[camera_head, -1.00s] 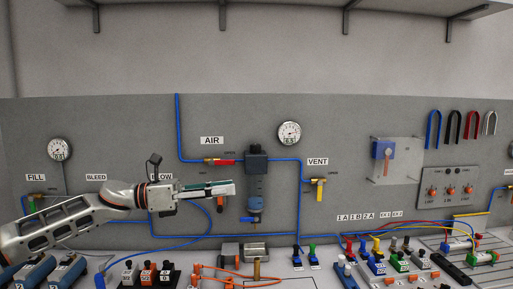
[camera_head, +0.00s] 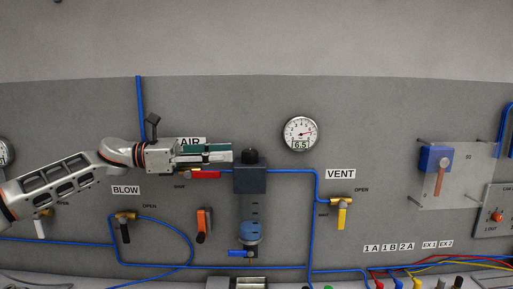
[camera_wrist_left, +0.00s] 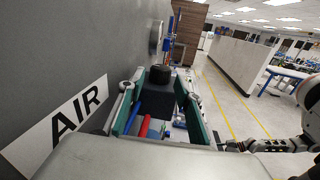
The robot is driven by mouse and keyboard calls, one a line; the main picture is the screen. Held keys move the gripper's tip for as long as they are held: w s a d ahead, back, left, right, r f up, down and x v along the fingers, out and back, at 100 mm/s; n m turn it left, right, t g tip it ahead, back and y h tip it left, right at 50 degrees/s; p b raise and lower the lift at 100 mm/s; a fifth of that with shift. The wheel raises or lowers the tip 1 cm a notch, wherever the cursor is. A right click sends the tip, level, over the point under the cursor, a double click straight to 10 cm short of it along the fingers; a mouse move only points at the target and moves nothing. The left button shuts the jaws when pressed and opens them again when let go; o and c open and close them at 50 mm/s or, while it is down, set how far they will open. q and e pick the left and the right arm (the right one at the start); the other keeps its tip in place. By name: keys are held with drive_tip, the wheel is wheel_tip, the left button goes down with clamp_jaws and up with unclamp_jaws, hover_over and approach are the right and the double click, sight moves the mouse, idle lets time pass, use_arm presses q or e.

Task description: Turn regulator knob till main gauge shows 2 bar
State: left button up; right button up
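The regulator (camera_head: 250,180) is a dark block on the wall panel with a black knob (camera_head: 250,156) on top and a blue-bottomed bowl below. The round main gauge (camera_head: 300,133) up and right of it reads about 6.5. My left gripper (camera_head: 231,153) is level with the knob, just left of it, fingers pointing right. In the left wrist view its green-edged fingers (camera_wrist_left: 160,95) are apart, with the knob (camera_wrist_left: 159,75) showing between their far ends. Contact cannot be told. My right gripper (camera_wrist_left: 238,146) shows small and dark at the right of that view, its fingers unclear.
The AIR label (camera_head: 190,141) is partly behind my left gripper, with the red-handled air valve (camera_head: 205,175) just below. The yellow vent valve (camera_head: 342,212) sits right of the regulator. Blue tubing (camera_head: 290,171) runs along the panel. The wall above is clear.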

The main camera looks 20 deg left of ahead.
sight(250, 150)
use_arm(q)
drive_tip(key=p+x, duration=0.2)
drive_tip(key=x, duration=0.5)
drive_tip(key=shift+s+d, duration=0.1)
drive_tip(key=shift+d, duration=0.2)
use_arm(e)
drive_tip(key=shift+s+d+f+g+h, duration=0.2)
drive_tip(key=shift+s+d+f, duration=0.1)
drive_tip(key=shift+s+d, duration=0.25)
drive_tip(key=shift+s+d+f+g+h, duration=0.1)
drive_tip(key=shift+s+d+f+g, duration=0.15)
drive_tip(key=shift+s+d, duration=0.3)
drive_tip(key=shift+w+a, duration=0.1)
drive_tip(key=shift+a, duration=0.05)
use_arm(q)
drive_tip(key=c, duration=0.8)
use_arm(e)
drive_tip(key=shift+a, duration=0.1)
